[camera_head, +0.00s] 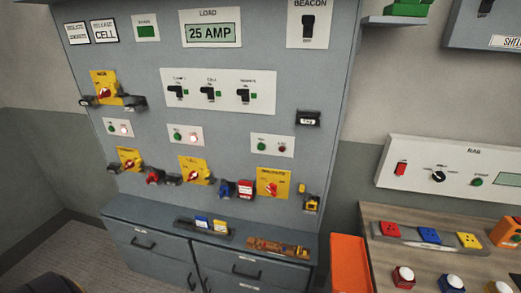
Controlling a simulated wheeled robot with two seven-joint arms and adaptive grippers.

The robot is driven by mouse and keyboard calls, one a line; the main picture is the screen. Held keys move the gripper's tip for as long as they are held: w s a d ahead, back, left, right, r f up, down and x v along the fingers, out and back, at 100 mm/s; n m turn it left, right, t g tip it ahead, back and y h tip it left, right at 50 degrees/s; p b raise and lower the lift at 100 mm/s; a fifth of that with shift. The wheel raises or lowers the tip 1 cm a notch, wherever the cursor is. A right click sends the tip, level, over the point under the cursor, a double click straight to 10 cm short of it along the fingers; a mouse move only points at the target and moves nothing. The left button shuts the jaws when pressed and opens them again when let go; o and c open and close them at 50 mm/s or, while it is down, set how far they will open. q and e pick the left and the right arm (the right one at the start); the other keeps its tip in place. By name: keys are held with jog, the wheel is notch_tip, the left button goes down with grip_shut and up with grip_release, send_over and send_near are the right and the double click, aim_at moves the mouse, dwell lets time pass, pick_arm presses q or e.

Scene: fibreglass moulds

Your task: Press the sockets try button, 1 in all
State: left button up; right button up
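A grey cabinet panel carries a white plate (218,92) with several black switches, each with a small green square beside it. The small labels are too blurred to read, so I cannot tell which control is the sockets try button. Below are two white plates, each with a green and a red round button: one at the middle left (185,135) and one at the right (272,144). A similar plate (118,127) sits at the far left. The right switch's green square (254,96) is clear of anything in front. Neither of my grippers is in view.
Yellow isolator plates with red knobs (274,183) and padlocks sit lower on the panel. A ledge (130,215) juts out below, bearing tags and a brown-orange item (278,247). At right, a bench (372,215) holds coloured sockets and buttons beside an orange bin (350,262).

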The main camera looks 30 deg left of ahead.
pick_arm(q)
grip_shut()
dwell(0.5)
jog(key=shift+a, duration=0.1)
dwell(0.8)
